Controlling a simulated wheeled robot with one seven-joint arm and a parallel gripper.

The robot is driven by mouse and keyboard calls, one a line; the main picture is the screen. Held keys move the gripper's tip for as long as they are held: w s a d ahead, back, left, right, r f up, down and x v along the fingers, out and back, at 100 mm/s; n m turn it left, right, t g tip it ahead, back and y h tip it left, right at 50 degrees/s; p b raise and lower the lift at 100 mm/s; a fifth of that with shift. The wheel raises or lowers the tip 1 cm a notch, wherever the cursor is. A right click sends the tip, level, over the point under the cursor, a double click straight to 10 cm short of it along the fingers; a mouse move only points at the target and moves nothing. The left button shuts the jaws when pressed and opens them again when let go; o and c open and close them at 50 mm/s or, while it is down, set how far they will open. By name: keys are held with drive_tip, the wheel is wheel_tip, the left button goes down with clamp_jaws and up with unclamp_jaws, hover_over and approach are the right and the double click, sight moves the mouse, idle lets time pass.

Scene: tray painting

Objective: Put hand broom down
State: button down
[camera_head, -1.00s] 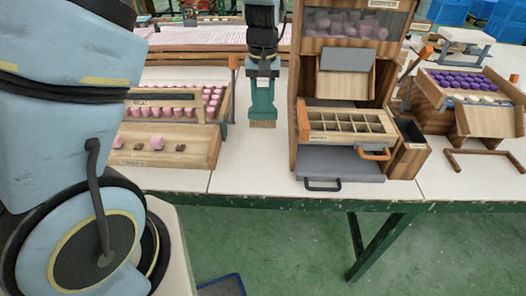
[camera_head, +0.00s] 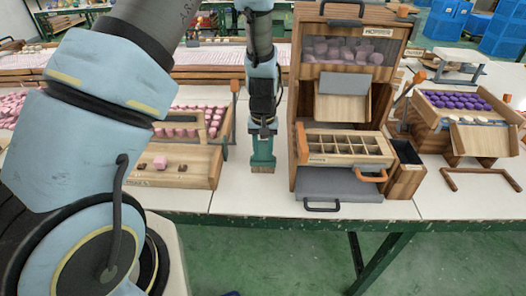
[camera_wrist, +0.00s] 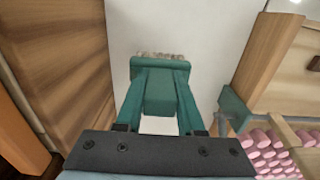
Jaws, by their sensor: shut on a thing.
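The hand broom (camera_head: 262,152) is teal with a short band of tan bristles at its lower end. It hangs upright below my gripper (camera_head: 263,130), bristles down, over the white table between the wooden box on the left and the hopper stand. In the wrist view my gripper (camera_wrist: 160,75) is shut on the teal body of the hand broom (camera_wrist: 160,95), with the bristles beyond the fingers. The bristles are at or just above the tabletop; I cannot tell whether they touch.
The wooden hopper stand (camera_head: 300,100) with a divided tray (camera_head: 345,160) rises close on the right. A wooden box of pink pieces (camera_head: 205,160) is close on the left. White table (camera_head: 250,200) is clear in front of the broom. Purple pieces (camera_head: 460,100) stand far right.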

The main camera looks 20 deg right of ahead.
drive_tip(key=shift+f, duration=0.1)
drive_tip(key=shift+f, duration=0.15)
drive_tip(key=c, duration=0.5)
unclamp_jaws()
wheel_tip(320, 180, up, 13)
drive_tip(key=b, duration=0.3)
drive_tip(key=shift+f, duration=0.2)
drive_tip(key=s+a+r+n, duration=0.1)
drive_tip(key=a, duration=0.9)
drive_tip(key=s+a+r+n+t, duration=0.1)
drive_tip(key=a, duration=0.9)
drive_tip(key=s+a+r+n, duration=0.1)
drive_tip(key=s+a+r, duration=0.1)
drive_tip(key=a, duration=0.8)
drive_tip(key=shift+a+n+t, duration=0.1)
drive_tip(key=shift+n+t, duration=0.2)
drive_tip(key=shift+n, duration=0.1)
